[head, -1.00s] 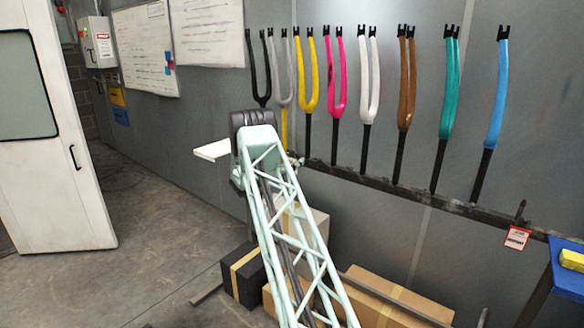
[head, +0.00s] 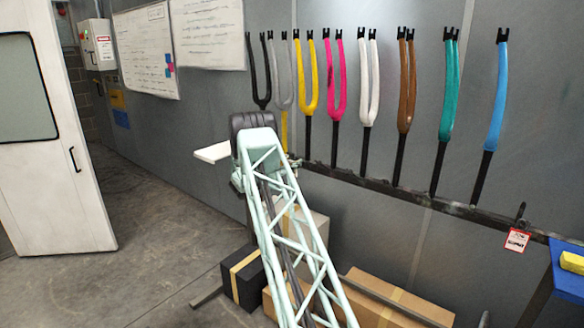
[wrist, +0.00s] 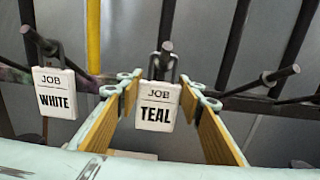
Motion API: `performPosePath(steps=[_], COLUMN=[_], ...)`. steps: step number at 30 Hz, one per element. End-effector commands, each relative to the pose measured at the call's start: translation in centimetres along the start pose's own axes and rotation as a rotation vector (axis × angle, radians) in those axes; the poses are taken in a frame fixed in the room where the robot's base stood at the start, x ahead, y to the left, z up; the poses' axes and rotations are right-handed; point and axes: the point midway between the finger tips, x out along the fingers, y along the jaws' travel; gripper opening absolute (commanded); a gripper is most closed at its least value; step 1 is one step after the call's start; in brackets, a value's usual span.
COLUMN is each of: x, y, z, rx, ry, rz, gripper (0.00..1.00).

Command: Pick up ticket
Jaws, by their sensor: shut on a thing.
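A white ticket reading "JOB TEAL" (wrist: 158,105) is in the middle of the wrist view, between the wood-faced fingers of my gripper (wrist: 160,98). The gripper is shut on this ticket. Its loop overlaps a dark peg (wrist: 166,47) behind it; I cannot tell whether the peg still bears it. A second ticket reading "JOB WHITE" (wrist: 55,93) hangs from another peg to the left, outside the fingers.
A dark rail (head: 430,200) runs along the wall under several coloured forks, including a teal one (head: 446,95) and a blue one (head: 496,100). A red-edged tag (head: 517,240) hangs at the rail's right. Boxes (head: 395,300) lie on the floor below. A bare peg (wrist: 283,74) is right of the fingers.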

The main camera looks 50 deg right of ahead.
Motion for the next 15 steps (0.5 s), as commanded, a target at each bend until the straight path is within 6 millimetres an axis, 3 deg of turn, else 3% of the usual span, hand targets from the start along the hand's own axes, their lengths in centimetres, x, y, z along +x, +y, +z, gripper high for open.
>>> performPosePath(steps=[8,15], x=[-0.5,-2.4], y=[0.0,0.1], z=[0.6,2.0], rx=[0.001,0.0], ry=[-0.001,0.0], rz=[0.0,0.002], gripper=[0.25,0.25])
